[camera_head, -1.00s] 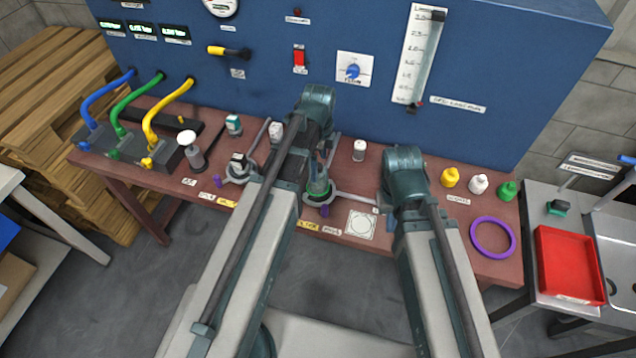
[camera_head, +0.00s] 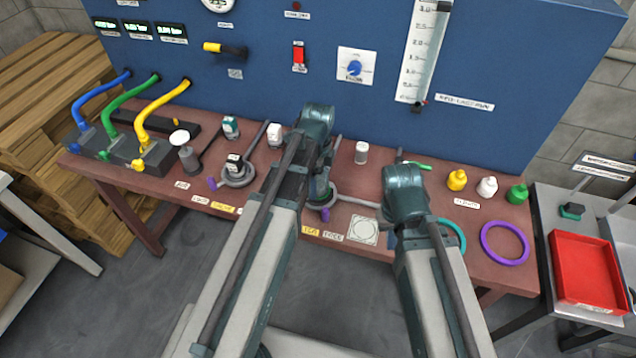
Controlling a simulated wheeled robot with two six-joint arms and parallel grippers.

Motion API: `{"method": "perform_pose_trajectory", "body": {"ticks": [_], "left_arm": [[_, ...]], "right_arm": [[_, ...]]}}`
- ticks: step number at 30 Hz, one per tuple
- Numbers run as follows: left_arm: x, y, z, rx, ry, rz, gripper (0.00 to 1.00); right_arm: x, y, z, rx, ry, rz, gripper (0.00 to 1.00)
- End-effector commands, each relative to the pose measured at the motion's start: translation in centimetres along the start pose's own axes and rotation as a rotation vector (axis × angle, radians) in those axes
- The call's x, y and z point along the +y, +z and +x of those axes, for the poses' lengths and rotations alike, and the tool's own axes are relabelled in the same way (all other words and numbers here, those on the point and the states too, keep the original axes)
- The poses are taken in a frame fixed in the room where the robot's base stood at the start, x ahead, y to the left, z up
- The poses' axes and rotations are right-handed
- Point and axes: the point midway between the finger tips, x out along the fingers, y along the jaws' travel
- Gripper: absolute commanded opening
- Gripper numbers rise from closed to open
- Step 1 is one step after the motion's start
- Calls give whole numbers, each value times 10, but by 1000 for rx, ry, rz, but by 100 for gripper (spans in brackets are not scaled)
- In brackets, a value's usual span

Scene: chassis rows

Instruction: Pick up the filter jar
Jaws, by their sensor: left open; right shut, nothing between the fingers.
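What looks like the filter jar (camera_head: 321,193), a small greenish vessel, sits in a grey ring holder with a purple knob on the red-brown bench. It is mostly hidden behind my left arm, so I cannot tell its full shape. My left gripper (camera_head: 323,178) is open and hangs close to this spot. Its fingers are largely covered, and I cannot tell whether they touch the jar. My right arm stands to the right over the bench, and its own links hide the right gripper.
A similar ring holder (camera_head: 237,174) with a dark jar stands to the left. A white-capped jar (camera_head: 361,152) stands behind. Yellow, white and green bottles (camera_head: 487,187), a teal ring (camera_head: 453,236) and a purple ring (camera_head: 505,243) are on the right. The blue panel (camera_head: 285,85) closes the back.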

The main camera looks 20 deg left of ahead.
Motion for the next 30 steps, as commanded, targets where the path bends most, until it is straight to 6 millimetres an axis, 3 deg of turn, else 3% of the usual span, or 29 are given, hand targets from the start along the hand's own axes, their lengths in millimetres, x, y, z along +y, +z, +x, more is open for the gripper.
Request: {"method": "perform_pose_trajectory", "body": {"ticks": [5,6,18,30], "left_arm": [[0,0,-1,0,0,0,100],[0,0,-1,0,0,0,96],[0,0,-1,0,0,0,24],[0,0,-6,0,0,0,22]], "right_arm": [[0,0,-1,0,0,0,0],[0,0,-1,0,0,0,0],[0,0,-1,0,0,0,0],[1,0,-6,0,0,0,0]]}}
